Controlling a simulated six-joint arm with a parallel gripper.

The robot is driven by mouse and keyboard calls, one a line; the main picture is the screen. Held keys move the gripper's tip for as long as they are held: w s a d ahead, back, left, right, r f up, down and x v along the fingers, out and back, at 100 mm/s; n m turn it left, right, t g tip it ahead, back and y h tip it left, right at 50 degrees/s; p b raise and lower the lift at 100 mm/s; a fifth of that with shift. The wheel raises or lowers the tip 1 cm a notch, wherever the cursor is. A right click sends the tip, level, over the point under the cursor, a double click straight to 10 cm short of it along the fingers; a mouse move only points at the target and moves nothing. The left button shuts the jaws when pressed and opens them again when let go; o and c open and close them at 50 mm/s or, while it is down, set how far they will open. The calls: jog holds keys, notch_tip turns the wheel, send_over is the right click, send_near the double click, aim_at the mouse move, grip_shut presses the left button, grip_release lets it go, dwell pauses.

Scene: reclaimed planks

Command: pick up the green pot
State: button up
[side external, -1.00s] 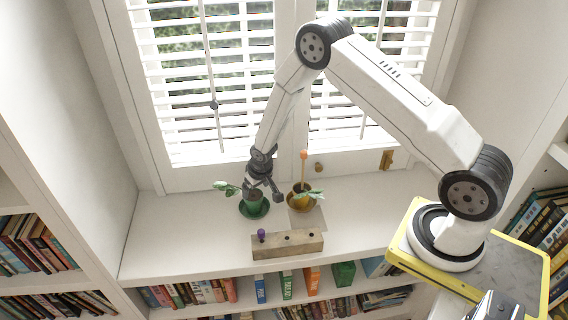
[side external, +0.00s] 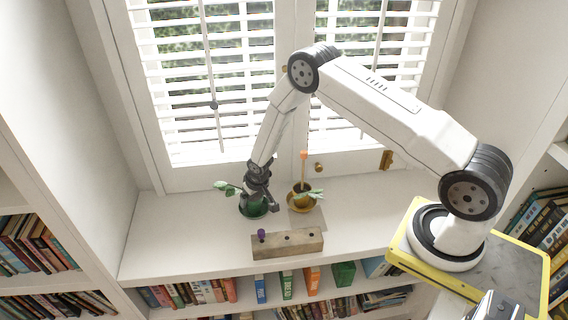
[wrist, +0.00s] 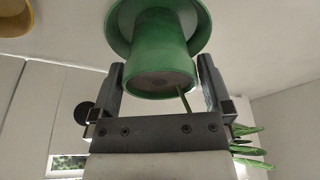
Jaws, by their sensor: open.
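The green pot (side external: 247,208) stands on its green saucer on the white window ledge, with a leafy plant (side external: 226,187) leaning out to the left. In the wrist view the green pot (wrist: 155,40) flares towards me, showing dark soil in its mouth and a green stem. The saucer (wrist: 112,28) shows behind it. My gripper (wrist: 162,68) is open, with one finger on each side of the pot's rim; I cannot tell whether they touch it. In the side view my gripper (side external: 259,200) hides part of the pot.
In front lies a wooden block (side external: 288,246) with holes and a purple knob (side external: 262,234). The window is behind; the ledge's left part is clear.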

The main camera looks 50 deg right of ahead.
jog(key=shift+c, duration=0.2)
dwell(0.3)
grip_shut()
jog(key=shift+r, duration=0.2)
notch_tip(320, 180, up, 10)
jog(key=shift+f, duration=0.15)
dwell(0.6)
jog(key=shift+r, duration=0.2)
dwell(0.5)
jog(key=shift+r, duration=1.3)
jog(key=shift+f, duration=0.2)
